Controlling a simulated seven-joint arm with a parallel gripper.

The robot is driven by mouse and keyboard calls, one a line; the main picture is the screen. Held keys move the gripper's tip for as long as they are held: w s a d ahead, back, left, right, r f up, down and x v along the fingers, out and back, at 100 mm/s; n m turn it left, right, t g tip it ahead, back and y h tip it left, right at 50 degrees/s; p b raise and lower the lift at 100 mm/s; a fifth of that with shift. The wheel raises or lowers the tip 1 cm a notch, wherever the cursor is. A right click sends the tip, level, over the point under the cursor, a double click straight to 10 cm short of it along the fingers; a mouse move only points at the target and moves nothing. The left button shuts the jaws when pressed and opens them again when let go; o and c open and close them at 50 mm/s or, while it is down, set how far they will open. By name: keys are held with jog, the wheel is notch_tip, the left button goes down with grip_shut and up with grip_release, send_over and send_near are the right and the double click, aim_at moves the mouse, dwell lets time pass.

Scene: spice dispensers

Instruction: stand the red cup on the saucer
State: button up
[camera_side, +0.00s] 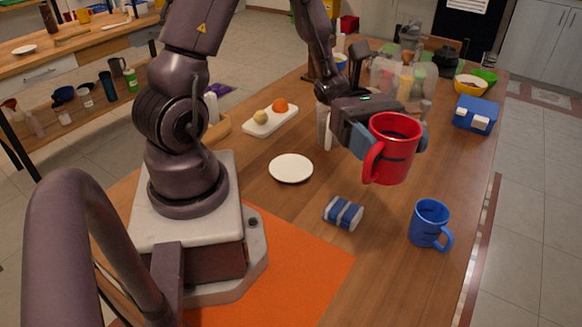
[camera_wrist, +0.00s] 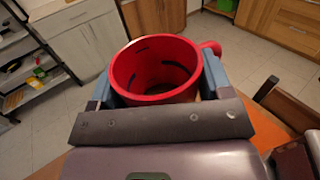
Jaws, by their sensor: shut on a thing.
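The red cup (camera_side: 393,147) is held upright in the air above the table, its handle toward the left and front in the side view. My gripper (camera_side: 394,138) is shut on the cup, with blue fingers on either side of its body. In the wrist view the cup (camera_wrist: 155,72) shows its open, empty-looking inside between the fingers (camera_wrist: 158,85), with its handle at the upper right. The white saucer (camera_side: 291,168) lies flat and empty on the table, to the left of the cup and nearer my base.
A tray with fruit (camera_side: 270,122) lies behind the saucer. A blue box (camera_side: 475,115), bowls and clear containers crowd the back right. An orange mat (camera_side: 290,270) lies by my base.

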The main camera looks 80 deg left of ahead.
jog(key=s+a+f+m+g+y, duration=0.3)
jog(key=s+f+m+g, duration=0.2)
jog(key=s+m+g, duration=0.5)
jog(key=s+g, duration=0.1)
jog(key=g, duration=0.4)
jog(key=shift+y, duration=0.4)
jog(key=s+a+m+g+y, duration=0.2)
jog(key=y, duration=0.1)
jog(key=s+a+m+g+y, duration=0.1)
jog(key=a+m+g+y, duration=0.1)
jog(key=a+m+y, duration=0.1)
jog(key=s+a+m+g+y, duration=0.2)
jog(key=a+m+y, duration=0.1)
jog(key=y, duration=0.2)
jog(key=shift+s+a+f, duration=0.2)
jog(key=shift+s+f, duration=0.05)
jog(key=shift+s, duration=0.1)
jog(key=a+r+m+y, duration=0.2)
jog(key=a+m+y, duration=0.45)
jog(key=y, duration=0.25)
jog(key=w+a+r+m+t+y, duration=0.95)
jog(key=a+m+t+y, duration=0.2)
jog(key=t, duration=0.25)
send_over(291, 167)
notch_tip(291, 167, down, 27)
jog(key=shift+f, duration=0.2)
jog(key=shift+f, duration=0.15)
